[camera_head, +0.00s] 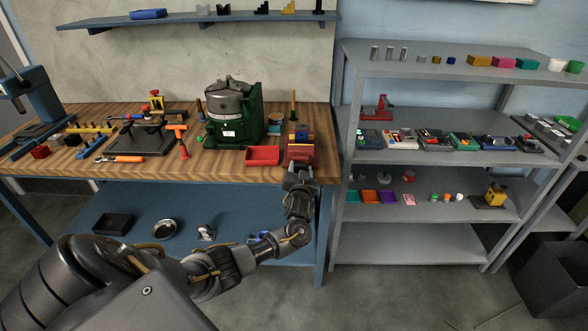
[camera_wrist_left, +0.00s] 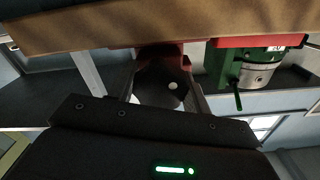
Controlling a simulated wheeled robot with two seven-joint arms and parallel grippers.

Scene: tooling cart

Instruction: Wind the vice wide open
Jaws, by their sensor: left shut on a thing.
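The red vice (camera_head: 301,153) stands at the right front corner of the wooden bench, with a small blue and yellow piece at its top. My left gripper (camera_head: 299,172) is at the vice's front, just off the bench edge. In the left wrist view the red vice (camera_wrist_left: 160,54) shows beyond my left gripper (camera_wrist_left: 166,78). Its fingers are shut on a dark rounded part at the vice's front, the vice handle (camera_wrist_left: 172,87), which has a pale spot. The jaw gap is too small to judge. My right gripper is not in view.
A red tray (camera_head: 263,156) and a green machine (camera_head: 234,121) stand left of the vice on the wooden bench (camera_head: 210,165). An upright tool with a yellow handle (camera_head: 293,103) is behind the vice. A grey shelf unit (camera_head: 430,150) stands close on the right.

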